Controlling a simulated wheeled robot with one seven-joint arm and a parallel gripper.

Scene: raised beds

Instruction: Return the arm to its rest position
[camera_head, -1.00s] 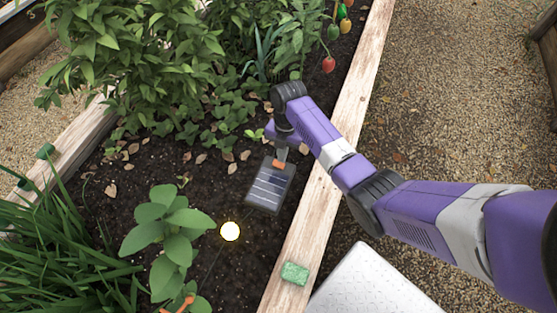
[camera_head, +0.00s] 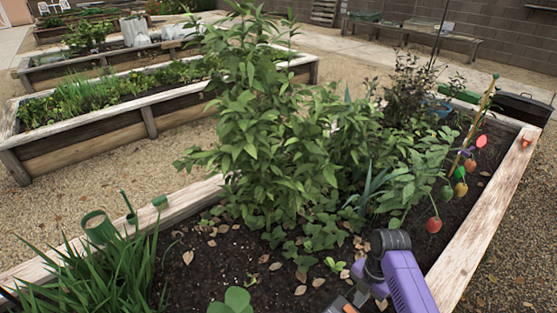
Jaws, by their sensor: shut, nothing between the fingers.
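The purple link of my arm (camera_head: 408,285) comes up from the bottom edge, right of centre. Its dark wrist joint (camera_head: 390,241) is bent over the soil of the near raised bed. My gripper (camera_head: 343,304) shows only partly at the bottom edge, left of the wrist, with a grey part and an orange tip. It is shut with nothing seen in it. The rest of my arm is out of view below.
The near bed's soil (camera_head: 225,255) lies around my wrist. A tall leafy bush (camera_head: 265,130) stands behind, and hanging tomatoes (camera_head: 434,225) are close at the right. A green watering can (camera_head: 98,228) is at left.

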